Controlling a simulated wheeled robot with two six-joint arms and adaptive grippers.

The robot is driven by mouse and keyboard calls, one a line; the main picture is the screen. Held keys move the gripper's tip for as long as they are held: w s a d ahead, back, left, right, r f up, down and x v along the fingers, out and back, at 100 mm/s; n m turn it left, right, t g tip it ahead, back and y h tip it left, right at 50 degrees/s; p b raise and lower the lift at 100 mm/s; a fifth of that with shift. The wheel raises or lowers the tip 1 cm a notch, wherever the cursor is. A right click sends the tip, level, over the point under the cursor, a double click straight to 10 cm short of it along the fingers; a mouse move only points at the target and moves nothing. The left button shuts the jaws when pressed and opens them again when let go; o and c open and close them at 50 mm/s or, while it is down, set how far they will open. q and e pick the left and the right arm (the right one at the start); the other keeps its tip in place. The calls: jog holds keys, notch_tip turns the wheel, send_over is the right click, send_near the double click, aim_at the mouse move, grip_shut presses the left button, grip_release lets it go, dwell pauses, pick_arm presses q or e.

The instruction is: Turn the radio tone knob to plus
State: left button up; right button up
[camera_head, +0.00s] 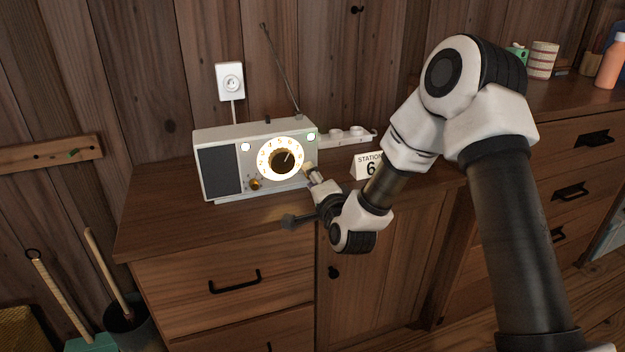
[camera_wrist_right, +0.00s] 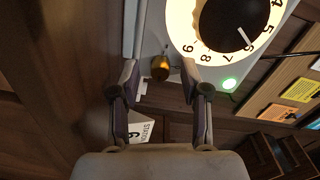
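The radio (camera_head: 218,172) is pale with a dark speaker grille and stands upright on the cabinet. Its round lit dial (camera_head: 265,165) has a dark centre with a white pointer; it also shows at the top of the wrist view (camera_wrist_right: 186,38). A brass knob (camera_head: 254,184) sits at the dial's lower left. Another brass knob (camera_wrist_right: 160,68) shows in the wrist view, between the fingertips of my right gripper (camera_wrist_right: 160,78). The fingers are apart with visible gaps on both sides of it. No plus marking is readable. My left gripper is out of view.
A "STATION 6" card (camera_head: 366,166) stands right of the radio, close to my right arm. The radio's antenna (camera_head: 281,72) leans up toward the wall outlet (camera_head: 230,82). The cabinet top (camera_head: 160,215) is clear front left.

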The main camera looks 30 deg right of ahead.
jog(key=v, duration=0.7)
jog(key=shift+s, duration=0.25)
